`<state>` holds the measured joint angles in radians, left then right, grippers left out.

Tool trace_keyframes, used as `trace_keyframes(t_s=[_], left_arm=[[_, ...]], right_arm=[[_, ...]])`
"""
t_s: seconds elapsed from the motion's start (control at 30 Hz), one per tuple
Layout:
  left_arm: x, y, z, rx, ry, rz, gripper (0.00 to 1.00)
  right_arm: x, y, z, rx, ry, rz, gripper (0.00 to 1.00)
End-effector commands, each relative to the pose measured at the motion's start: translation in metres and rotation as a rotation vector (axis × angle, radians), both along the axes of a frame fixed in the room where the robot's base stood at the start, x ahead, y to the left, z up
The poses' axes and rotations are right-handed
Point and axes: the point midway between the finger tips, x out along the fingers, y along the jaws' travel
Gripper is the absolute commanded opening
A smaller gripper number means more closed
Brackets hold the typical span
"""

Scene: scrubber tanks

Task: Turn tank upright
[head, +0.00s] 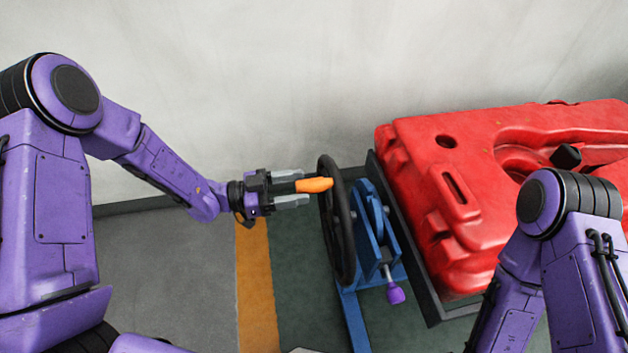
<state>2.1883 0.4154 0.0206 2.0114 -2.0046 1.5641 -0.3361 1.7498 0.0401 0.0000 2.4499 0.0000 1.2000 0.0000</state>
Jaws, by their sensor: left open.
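The big red tank (440,135) rests in a dark cradle frame (435,312) on the right, its broad recessed face turned up. A black handwheel (342,240) stands at the cradle's left end on a blue stand (365,225). An orange handle (318,185) sticks out leftward from the wheel's upper rim. My left gripper (306,186) is open, with its grey fingers on either side of the handle's end; whether they touch it I cannot tell. My right arm hangs in front of the tank, and its gripper is out of view.
A purple knob (395,293) on a metal pin sits at the stand's lower right. A pale wall (250,80) runs behind. An orange floor stripe (256,285) separates grey floor from green floor. The floor left of the wheel is clear.

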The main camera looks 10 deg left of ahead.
Motion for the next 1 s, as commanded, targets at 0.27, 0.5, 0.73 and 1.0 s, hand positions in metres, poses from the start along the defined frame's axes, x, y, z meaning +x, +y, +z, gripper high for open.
trace_keyframes(t_s=[0.27, 0.5, 0.73, 1.0], left_arm=[[0.017, -0.04, 0.0, 0.001, 0.001, 0.0, 0.6], [0.018, -0.044, 0.0, -0.001, 0.002, 0.001, 0.6], [0.018, -0.044, 0.0, -0.001, 0.002, 0.001, 0.05], [0.019, -0.044, 0.0, -0.001, 0.0, 0.001, 0.0]], right_arm=[[0.0, 0.0, 0.009, 0.0, 0.0, 0.0, 0.66], [0.0, 0.0, 0.009, 0.0, 0.0, 0.0, 0.66], [0.0, 0.0, 0.009, 0.0, 0.0, 0.0, 0.66], [0.0, 0.0, 0.009, 0.0, 0.0, 0.0, 0.66]])
